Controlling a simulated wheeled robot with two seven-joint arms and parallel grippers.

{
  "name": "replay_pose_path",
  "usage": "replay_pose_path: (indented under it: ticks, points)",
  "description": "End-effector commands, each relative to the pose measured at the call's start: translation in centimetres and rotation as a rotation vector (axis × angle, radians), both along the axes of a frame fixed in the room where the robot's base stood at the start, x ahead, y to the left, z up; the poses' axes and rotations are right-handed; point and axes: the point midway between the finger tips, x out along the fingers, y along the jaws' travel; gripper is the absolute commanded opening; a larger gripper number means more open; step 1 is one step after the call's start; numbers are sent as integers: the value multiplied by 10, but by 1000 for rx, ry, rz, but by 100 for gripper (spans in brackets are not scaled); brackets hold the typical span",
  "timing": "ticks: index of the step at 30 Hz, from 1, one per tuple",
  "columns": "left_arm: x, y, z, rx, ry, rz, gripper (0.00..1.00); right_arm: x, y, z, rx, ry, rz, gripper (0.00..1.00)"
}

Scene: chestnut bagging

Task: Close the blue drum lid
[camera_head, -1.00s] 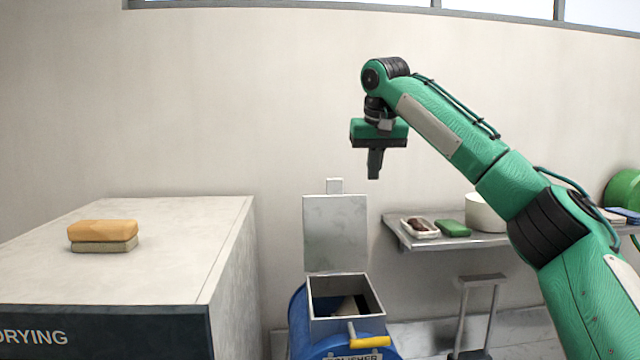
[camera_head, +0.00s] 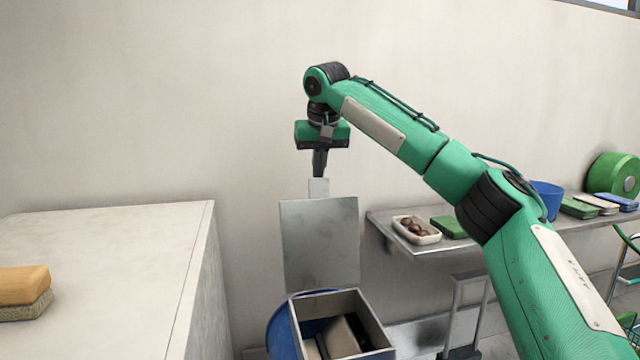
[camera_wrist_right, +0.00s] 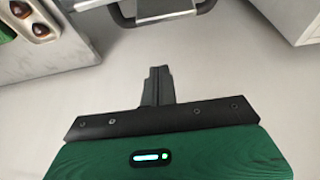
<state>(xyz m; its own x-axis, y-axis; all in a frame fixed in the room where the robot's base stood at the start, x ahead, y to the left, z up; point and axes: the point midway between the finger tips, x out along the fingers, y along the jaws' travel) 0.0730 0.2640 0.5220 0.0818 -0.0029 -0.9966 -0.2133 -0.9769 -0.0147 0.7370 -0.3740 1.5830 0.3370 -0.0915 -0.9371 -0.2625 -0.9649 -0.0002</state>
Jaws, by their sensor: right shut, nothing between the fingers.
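The blue drum (camera_head: 281,330) is at the bottom centre of the head view, mostly cut off. Its square metal hopper (camera_head: 374,325) is open, with brownish pieces inside. The grey lid (camera_head: 320,245) stands upright at the hopper's back edge, with a small pale tab (camera_head: 318,188) on top. My right gripper (camera_head: 319,172) points down with its fingers shut and empty, just above the tab. I cannot tell whether they touch. In the right wrist view the shut fingers (camera_wrist_right: 157,75) also show nothing between them. My left gripper is not in view.
A pale cabinet (camera_head: 110,270) with an orange-topped sponge-like block (camera_head: 22,292) stands left. A wall shelf (camera_head: 400,244) at right holds a tray of chestnuts (camera_head: 417,238), a green block (camera_head: 449,226) and a blue bowl (camera_head: 546,200). A metal frame (camera_head: 470,310) stands below the shelf.

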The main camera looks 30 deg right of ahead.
Motion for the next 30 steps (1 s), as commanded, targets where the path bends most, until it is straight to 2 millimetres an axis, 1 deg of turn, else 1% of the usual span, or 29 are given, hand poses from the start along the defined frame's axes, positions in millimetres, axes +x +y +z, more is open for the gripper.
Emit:
replay_pose_path:
  ticks: [1, 7, 8, 12, 18, 24, 30]
  points:
    - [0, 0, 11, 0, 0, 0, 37, 3, -2, -7, -1, 5, -2, 0]
    - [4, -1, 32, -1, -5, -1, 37, 18, -6, -48, 0, 5, -1, 0]
    - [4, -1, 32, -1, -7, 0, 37, 13, -4, -45, -1, -1, 1, 0]
    - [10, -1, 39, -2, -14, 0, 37, -1, -1, -46, 0, 0, 1, 0]
    - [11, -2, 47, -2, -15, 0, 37, -15, 4, -47, -1, -1, 1, 0]
    - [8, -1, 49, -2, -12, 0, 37, -21, 6, -49, 0, 1, 0, 0]
    - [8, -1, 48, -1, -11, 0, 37, -21, 6, -49, 1, 1, -1, 0]
